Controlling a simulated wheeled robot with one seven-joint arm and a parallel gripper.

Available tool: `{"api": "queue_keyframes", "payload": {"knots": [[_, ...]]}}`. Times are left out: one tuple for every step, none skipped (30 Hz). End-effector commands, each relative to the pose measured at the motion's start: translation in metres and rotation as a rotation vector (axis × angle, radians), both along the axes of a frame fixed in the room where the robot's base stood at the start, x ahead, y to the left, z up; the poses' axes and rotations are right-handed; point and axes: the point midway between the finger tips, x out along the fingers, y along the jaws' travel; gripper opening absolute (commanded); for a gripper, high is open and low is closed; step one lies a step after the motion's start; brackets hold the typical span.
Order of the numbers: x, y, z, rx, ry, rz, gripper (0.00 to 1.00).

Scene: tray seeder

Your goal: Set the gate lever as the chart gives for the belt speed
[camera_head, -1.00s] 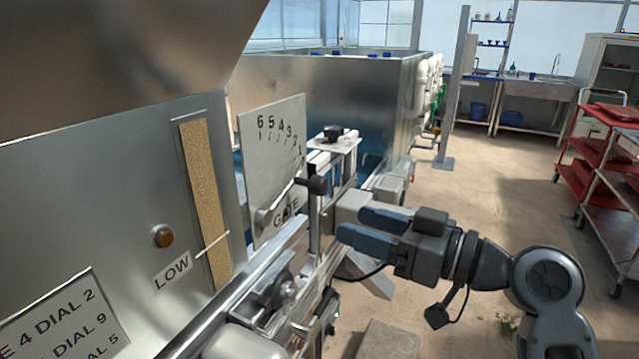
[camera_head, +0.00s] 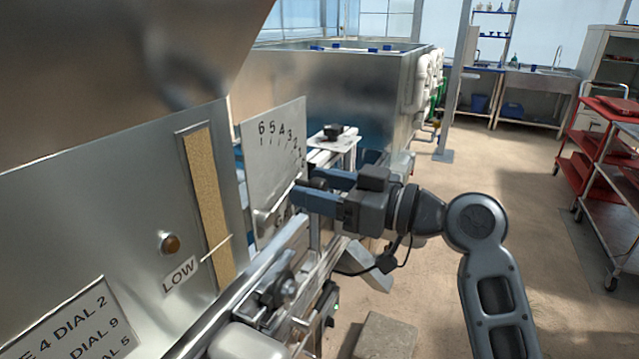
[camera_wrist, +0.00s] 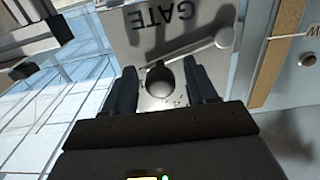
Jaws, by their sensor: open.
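The gate plate (camera_head: 272,160) carries a scale with 6, 5, 4, 3 and 2 readable. The gate lever (camera_head: 268,217) slopes up to the right from its pivot toward the low-number end, its exact reading covered by my gripper. My gripper (camera_head: 303,184) is open at the lever's end. In the wrist view, the lever's dark round knob (camera_wrist: 160,80) sits between the fingers of my gripper (camera_wrist: 160,72), and the lever arm (camera_wrist: 196,52) runs to the pivot. A chart (camera_head: 70,325) at lower left is cut off; "E 4 DIAL 2", "DIAL 9" and part of another line show.
A seed-coloured strip (camera_head: 205,190) and a LOW label (camera_head: 180,276) are on the metal panel left of the plate. A rail (camera_head: 240,285) runs below the plate. A large metal tank (camera_head: 320,90) stands behind. A red trolley (camera_head: 605,150) is at right, with open floor between.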

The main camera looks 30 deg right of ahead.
Motion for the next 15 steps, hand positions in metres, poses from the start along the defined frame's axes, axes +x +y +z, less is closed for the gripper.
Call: {"api": "queue_keyframes", "payload": {"knots": [[0.0004,0.0004,0.0,0.0,0.0,0.0,0.57],[0.0005,0.0005,-0.0001,0.0,0.0,0.0,0.57],[0.0005,0.0005,-0.0002,0.0,0.0,0.0,0.57],[0.0004,0.0004,-0.0002,0.0,0.0,0.0,0.57],[0.0004,0.0004,-0.0002,0.0,0.0,0.0,0.57],[0.0004,0.0004,-0.0002,0.0,0.0,0.0,0.57],[0.0003,0.0004,-0.0002,0.0,0.0,0.0,0.55],[0.0003,0.0004,-0.0002,0.0,0.0,0.0,0.52],[0.0003,0.0004,-0.0002,0.0,0.0,0.0,0.48],[0.0003,0.0003,-0.0002,0.0,0.0,0.0,0.46],[0.0003,0.0003,-0.0002,0.0,0.0,0.0,0.43],[0.0003,0.0003,-0.0003,0.0,0.0,0.0,0.39],[0.0003,0.0003,-0.0002,0.0,0.0,0.0,0.36],[0.0002,0.0004,-0.0003,0.0,0.0,0.0,0.33],[0.0003,0.0003,-0.0003,0.0,0.0,0.0,0.29]]}}
